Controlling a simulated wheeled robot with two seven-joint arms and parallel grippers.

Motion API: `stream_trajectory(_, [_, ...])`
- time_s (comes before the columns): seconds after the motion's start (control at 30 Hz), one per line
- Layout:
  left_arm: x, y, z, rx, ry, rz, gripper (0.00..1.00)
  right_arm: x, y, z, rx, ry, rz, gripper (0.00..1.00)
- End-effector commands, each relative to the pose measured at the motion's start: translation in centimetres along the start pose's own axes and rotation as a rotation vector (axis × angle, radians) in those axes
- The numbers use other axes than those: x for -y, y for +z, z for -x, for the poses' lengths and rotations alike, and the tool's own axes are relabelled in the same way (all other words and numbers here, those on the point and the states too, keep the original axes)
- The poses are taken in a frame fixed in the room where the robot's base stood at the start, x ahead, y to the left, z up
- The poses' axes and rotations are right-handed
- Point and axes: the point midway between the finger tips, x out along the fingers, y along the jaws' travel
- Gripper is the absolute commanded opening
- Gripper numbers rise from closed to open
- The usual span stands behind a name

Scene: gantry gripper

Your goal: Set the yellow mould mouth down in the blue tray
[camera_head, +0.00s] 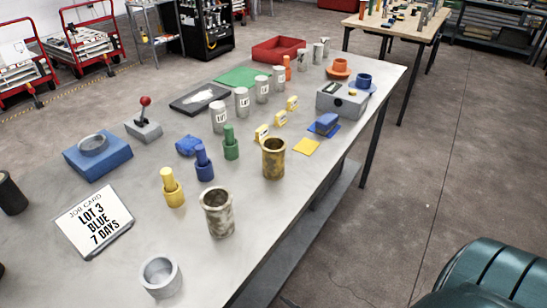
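A yellow stepped piece (173,193), a narrow stem on a wider round base, stands upright on the grey table. It is the yellow piece most like a mould mouth, but I cannot tell for sure. Similar blue (204,168) and green (231,148) pieces stand behind it, to its right. A blue block-shaped holder (97,163) stands at the table's left, with a grey ring (93,144) on top. I cannot tell whether it is the blue tray; no other blue tray shows clearly. Neither of my grippers is in view.
A job card (93,221) reads "LOT 3 BLUE 7 DAYS". A grey cup (161,277), a mottled cylinder (218,213) and a brass cylinder (273,160) stand near the front. A red tray (278,50) lies at the far end.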

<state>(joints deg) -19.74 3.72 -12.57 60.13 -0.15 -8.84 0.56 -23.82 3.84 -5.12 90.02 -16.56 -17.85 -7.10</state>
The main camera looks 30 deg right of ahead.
Motion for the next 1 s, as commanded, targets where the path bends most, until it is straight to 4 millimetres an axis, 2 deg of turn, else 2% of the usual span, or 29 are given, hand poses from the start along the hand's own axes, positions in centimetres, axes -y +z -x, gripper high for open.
stream_trajectory(0.03, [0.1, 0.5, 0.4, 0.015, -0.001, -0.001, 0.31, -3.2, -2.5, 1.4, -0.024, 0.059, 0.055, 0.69])
stream_trajectory(0.1, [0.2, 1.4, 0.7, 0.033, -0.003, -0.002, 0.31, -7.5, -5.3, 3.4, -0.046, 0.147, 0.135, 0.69])
stream_trajectory(0.17, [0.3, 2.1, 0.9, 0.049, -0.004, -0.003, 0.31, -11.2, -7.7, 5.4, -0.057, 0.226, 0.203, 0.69])
stream_trajectory(0.2, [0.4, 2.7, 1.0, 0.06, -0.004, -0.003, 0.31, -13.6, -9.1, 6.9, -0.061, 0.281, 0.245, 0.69])
stream_trajectory(0.3, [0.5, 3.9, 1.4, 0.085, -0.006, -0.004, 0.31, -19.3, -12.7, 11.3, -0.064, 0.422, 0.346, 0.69])
stream_trajectory(0.4, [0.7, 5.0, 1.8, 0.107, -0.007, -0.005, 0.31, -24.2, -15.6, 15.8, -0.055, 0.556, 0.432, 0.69])
stream_trajectory(0.47, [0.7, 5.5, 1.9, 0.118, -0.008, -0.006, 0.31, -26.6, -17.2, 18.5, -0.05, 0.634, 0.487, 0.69])
stream_trajectory(0.6, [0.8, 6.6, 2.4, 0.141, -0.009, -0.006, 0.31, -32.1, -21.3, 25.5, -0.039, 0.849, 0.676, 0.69])
stream_trajectory(0.7, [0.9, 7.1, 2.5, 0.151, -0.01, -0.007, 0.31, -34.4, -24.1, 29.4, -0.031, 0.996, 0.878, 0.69])
stream_trajectory(0.8, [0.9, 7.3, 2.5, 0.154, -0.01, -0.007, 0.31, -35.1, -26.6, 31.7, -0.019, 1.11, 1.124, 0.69])
stream_trajectory(0.9, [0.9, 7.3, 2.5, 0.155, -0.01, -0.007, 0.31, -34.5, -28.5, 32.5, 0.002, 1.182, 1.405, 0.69])
stream_trajectory(1.0, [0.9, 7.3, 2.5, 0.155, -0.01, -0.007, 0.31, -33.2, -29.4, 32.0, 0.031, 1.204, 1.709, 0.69])
